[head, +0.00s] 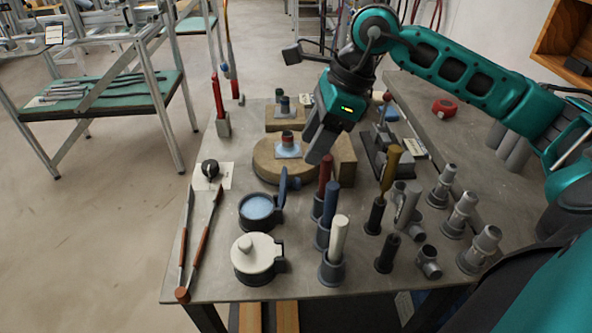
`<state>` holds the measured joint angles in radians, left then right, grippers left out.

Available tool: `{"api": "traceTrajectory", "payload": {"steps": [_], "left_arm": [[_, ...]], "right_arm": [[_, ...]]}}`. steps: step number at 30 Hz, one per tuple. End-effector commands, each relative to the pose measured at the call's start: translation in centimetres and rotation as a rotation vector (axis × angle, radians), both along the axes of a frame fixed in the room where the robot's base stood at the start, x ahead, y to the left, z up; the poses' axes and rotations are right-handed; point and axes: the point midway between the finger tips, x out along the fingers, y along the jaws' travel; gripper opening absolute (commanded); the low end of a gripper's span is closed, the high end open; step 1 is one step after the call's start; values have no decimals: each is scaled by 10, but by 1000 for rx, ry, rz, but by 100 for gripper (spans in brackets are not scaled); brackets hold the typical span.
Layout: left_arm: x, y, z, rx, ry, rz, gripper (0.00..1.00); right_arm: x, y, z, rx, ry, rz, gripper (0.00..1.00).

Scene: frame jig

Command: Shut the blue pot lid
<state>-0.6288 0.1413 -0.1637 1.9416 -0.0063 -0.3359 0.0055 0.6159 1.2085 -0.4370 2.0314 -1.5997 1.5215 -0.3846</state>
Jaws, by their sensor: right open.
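The blue pot (258,225) stands on the left part of the workbench, a dark round pot with light blue showing inside. Its blue lid (283,187) stands up, hinged open on the pot's right side. My right gripper (318,148) is open and empty, pointing down above the bench, behind and to the right of the lid and apart from it. A white pot (256,272) in front of the blue pot has its white knobbed lid (257,252) on. My left gripper is out of view.
Red, blue and white handles (339,236) stand in holders just right of the pots. A round wooden block (268,163) lies behind the lid. Grey fittings (460,215) stand at the right. Long tools (204,242) lie along the left edge of the bench (215,283).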

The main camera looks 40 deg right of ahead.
Motion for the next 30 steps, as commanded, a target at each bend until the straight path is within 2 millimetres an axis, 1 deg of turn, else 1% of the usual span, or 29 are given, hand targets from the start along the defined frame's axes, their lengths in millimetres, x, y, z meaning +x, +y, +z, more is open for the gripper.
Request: {"api": "traceTrajectory", "payload": {"steps": [1,6,9,13,18,25,26,30], "left_arm": [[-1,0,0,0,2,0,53],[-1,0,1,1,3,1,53],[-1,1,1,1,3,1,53],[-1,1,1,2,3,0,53],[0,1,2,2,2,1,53],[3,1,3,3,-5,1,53],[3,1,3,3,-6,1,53],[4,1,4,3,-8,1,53]], "right_arm": [[1,5,-11,3,5,2,52],[9,16,-43,4,4,0,52],[12,22,-58,4,2,1,52],[15,26,-72,2,3,-1,52],[17,28,-78,2,1,-1,52],[17,28,-79,1,0,-1,52],[17,28,-79,1,0,-1,50],[17,28,-78,1,0,-1,36]]}}
